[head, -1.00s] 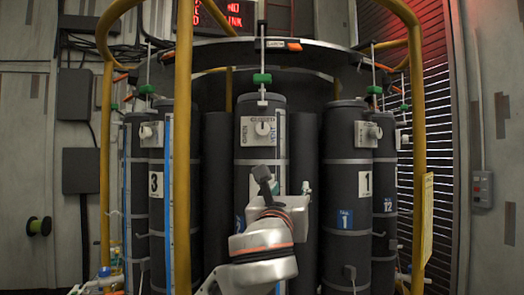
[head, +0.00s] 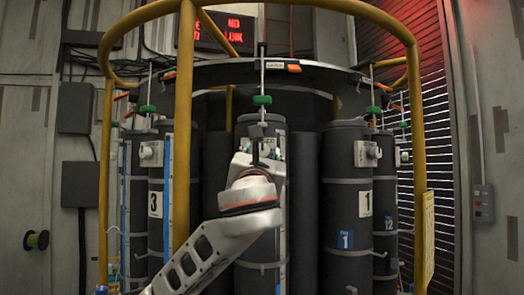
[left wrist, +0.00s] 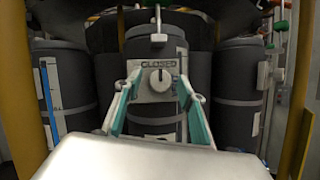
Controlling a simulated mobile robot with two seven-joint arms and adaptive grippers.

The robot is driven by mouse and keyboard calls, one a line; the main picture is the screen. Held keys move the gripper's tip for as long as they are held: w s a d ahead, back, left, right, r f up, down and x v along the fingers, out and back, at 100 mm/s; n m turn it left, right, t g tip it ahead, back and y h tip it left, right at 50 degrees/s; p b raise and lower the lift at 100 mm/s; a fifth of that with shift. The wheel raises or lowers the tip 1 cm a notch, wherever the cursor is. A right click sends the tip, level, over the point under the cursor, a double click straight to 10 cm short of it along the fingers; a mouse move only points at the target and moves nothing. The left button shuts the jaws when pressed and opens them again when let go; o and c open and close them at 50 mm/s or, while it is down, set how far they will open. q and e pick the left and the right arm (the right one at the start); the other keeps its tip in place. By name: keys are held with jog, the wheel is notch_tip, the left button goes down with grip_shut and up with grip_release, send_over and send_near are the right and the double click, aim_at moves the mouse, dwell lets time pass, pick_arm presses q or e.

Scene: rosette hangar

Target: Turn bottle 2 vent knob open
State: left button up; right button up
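The middle dark bottle (head: 248,128) stands between the bottles marked 3 and 1; its own number is hidden. In the left wrist view its white plate (left wrist: 142,94) reads CLOSED at the top. The round vent knob (left wrist: 160,80) sits on this plate, its dark mark upright toward CLOSED. My left gripper (head: 257,148) is in front of the plate and hides most of it in the head view. In the left wrist view the left gripper's teal fingers (left wrist: 158,88) are spread, one on each side of the knob, with nothing between them touching visibly. My right gripper is not in view.
Bottle 3 (head: 155,185) stands left and bottle 1 (head: 347,195) right, each with its own knob plate. A yellow post (head: 184,110) rises left of my arm, under a yellow rail. A green-handled valve (head: 262,100) is above the middle bottle.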

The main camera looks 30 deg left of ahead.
pick_arm(q)
jog(key=shift+w+a, duration=0.1)
jog(key=shift+w, duration=0.05)
jog(key=c, duration=1.1)
jog(key=shift+c, duration=0.2)
